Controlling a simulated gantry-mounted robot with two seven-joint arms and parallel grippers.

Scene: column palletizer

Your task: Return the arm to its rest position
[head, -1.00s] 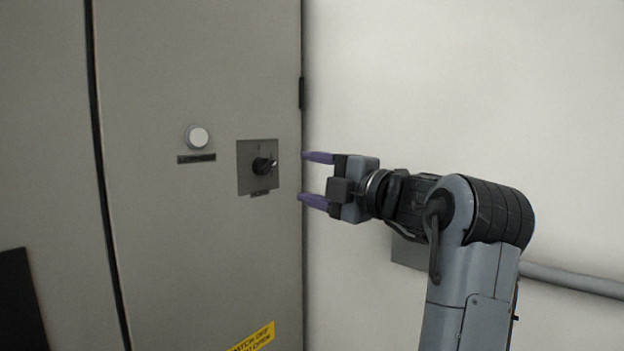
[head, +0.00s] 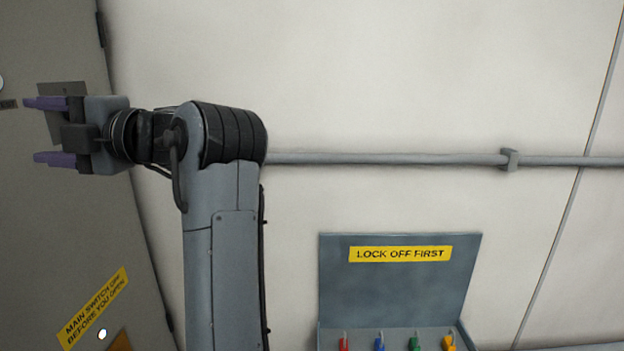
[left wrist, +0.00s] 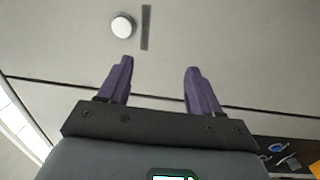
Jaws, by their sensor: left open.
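My left gripper (head: 50,131) is at the far left of the head view, in front of the grey cabinet (head: 60,215). Its two purple fingers are apart with nothing between them. It covers most of a grey switch plate (head: 75,92), and the switch knob is hidden. In the left wrist view the fingers (left wrist: 157,88) are also spread and empty, facing the cabinet door. A white round button (left wrist: 123,26) with a dark label strip shows beyond them. My right gripper is in neither view.
A grey lockout box (head: 395,290) marked "LOCK OFF FIRST" is on the wall at lower right, with red, blue, green and yellow padlocks (head: 379,343). A grey pipe (head: 390,159) crosses the white wall. A yellow warning label (head: 93,308) is on the cabinet.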

